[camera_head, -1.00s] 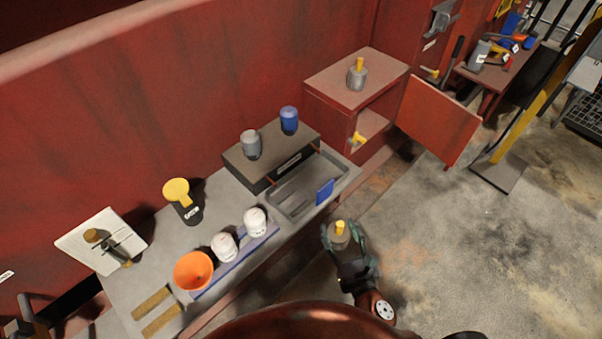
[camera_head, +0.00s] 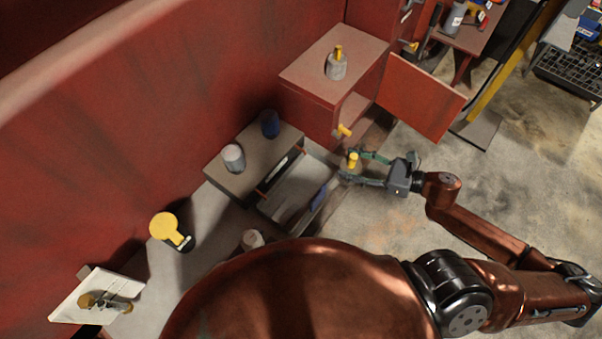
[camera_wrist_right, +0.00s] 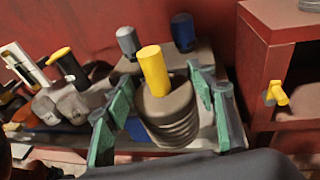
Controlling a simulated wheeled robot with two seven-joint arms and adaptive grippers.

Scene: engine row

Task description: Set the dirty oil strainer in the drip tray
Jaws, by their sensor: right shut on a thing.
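My right gripper (camera_head: 368,169) is shut on a brownish-grey ribbed strainer with a yellow handle. The strainer (camera_head: 352,160) is upright, just right of the bench's right end and apart from the tray. In the right wrist view the strainer (camera_wrist_right: 172,115) sits between green finger pads, its yellow handle pointing up. The grey drip tray (camera_head: 283,205) lies at the right end of the bench, left of the gripper. It looks empty, with a blue piece (camera_head: 318,197) at its near right edge. A lighter grey strainer with a yellow handle (camera_head: 337,68) stands on the red cabinet. My left gripper is not in view.
A dark block (camera_head: 228,178) behind the tray carries a grey canister (camera_head: 233,158) and a blue canister (camera_head: 270,124). The red cabinet (camera_head: 320,78) has an open door (camera_head: 420,98). A yellow-topped container (camera_head: 168,228) stands on the bench. My arm and body hide the near bench.

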